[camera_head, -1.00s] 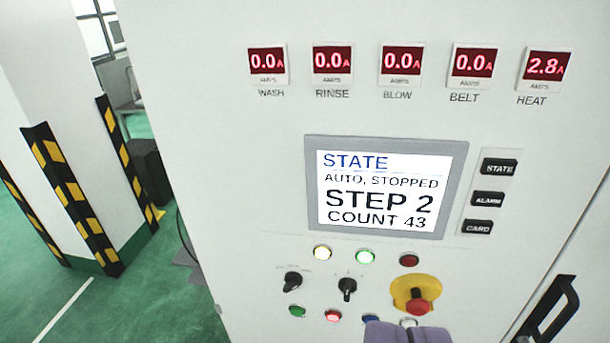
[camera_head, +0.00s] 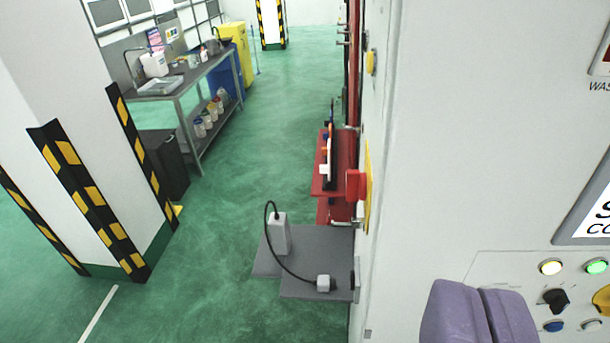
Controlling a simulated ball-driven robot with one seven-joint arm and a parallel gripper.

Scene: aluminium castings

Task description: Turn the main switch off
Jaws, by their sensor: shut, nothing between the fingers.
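A red switch handle (camera_head: 354,185) stands out from a yellow plate (camera_head: 367,190) on the cabinet's left side face. It looks like the main switch. I see it nearly edge-on, so its on or off position cannot be read. My gripper (camera_head: 483,296) shows as two purple fingers at the bottom right, shut together and empty. In the picture it is below and to the right of the red handle, in front of the cabinet's front face, and does not touch the handle.
The white cabinet (camera_head: 440,150) fills the right, with lamps and a black knob (camera_head: 555,299). Grey plates with a cabled box (camera_head: 280,234) and a red shelf (camera_head: 326,188) stand beside it. Green floor is open left of these, up to a striped pillar (camera_head: 75,190) and bench (camera_head: 185,85).

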